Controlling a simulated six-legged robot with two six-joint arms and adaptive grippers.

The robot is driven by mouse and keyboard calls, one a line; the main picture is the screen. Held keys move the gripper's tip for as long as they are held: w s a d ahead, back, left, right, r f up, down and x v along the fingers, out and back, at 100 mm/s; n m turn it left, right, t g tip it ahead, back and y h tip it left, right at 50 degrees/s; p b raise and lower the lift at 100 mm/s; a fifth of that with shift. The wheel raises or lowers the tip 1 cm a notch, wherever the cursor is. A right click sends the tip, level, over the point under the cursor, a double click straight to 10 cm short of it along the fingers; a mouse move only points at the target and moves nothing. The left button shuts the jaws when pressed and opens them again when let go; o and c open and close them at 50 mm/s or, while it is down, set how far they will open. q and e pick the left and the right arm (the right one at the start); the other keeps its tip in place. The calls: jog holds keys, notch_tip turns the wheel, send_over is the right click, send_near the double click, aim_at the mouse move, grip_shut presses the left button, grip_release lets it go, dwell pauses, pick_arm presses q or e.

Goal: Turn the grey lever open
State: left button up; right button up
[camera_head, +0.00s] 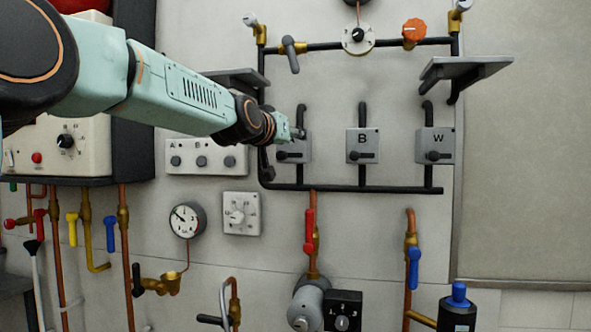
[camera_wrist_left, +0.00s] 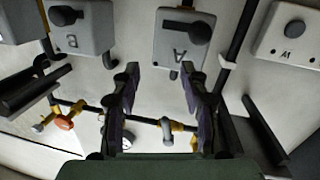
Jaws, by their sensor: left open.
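The grey lever (camera_head: 291,54) sits on a brass valve at the upper left of the black pipe frame and points down, across the pipe. In the left wrist view the grey lever (camera_wrist_left: 166,130) shows upside down, low between the fingers. My left gripper (camera_head: 299,133) is in front of the grey box A (camera_head: 300,151), below the lever and apart from it. In the left wrist view my left gripper (camera_wrist_left: 160,70) is open, with nothing between its fingers. Box A (camera_wrist_left: 182,45) is just beyond the fingertips. My right gripper is not in view.
Boxes B (camera_head: 362,145) and W (camera_head: 435,145) stand to the right. A dark shelf (camera_head: 464,68) juts out at the right, and another (camera_head: 237,78) is partly behind my left arm. An orange knob (camera_head: 414,31) and a round white dial (camera_head: 358,39) share the top pipe.

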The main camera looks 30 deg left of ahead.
pick_arm(q)
notch_tip(320, 180, down, 6)
jog(key=d, duration=0.1)
jog(key=shift+w+d+f+g+b, duration=0.25)
jog(key=shift+w+g+b, duration=0.05)
jog(key=shift+w, duration=0.05)
